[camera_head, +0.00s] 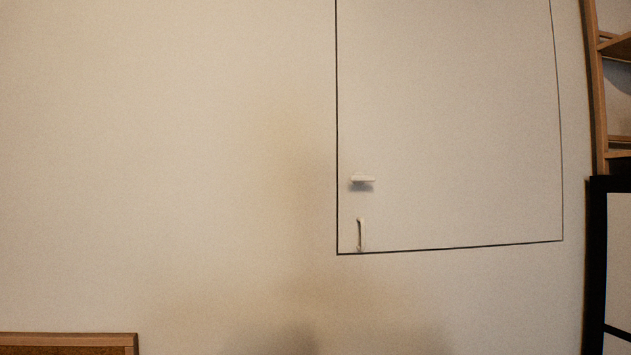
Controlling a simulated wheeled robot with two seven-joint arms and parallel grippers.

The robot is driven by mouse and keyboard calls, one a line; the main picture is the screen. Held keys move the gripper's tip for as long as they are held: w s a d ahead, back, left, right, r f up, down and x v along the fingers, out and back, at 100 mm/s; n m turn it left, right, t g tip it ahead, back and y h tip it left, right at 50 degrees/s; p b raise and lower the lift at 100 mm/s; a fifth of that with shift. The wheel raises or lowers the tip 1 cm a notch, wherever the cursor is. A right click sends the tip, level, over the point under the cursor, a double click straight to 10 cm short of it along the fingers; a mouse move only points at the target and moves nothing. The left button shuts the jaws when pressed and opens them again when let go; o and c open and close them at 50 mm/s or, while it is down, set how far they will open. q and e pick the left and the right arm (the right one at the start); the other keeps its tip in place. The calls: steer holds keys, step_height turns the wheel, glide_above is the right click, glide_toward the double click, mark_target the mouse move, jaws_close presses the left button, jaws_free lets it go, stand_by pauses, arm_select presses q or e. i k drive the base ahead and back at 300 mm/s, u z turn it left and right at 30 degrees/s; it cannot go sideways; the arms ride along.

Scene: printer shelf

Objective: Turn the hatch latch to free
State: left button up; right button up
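The hatch (450,120) is a pale panel outlined by a thin dark seam, set in the wall right of centre; its top edge is out of view. It looks closed and flush. The latch (363,180) is a small white bar near the hatch's lower left corner, lying horizontal. A small white vertical handle (361,235) sits below it, close to the bottom seam. Neither of my grippers is in view.
The plain wall (170,150) is bare left of the hatch. A wooden shelf (600,90) and a black-framed unit (597,265) stand along the right edge. A wooden-edged piece (70,338) shows at the lower left. Soft shadows lie on the lower wall.

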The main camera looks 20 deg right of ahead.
mark_target(358, 179)
steer(key=i, duration=1.1)
steer(key=z, duration=1.2)
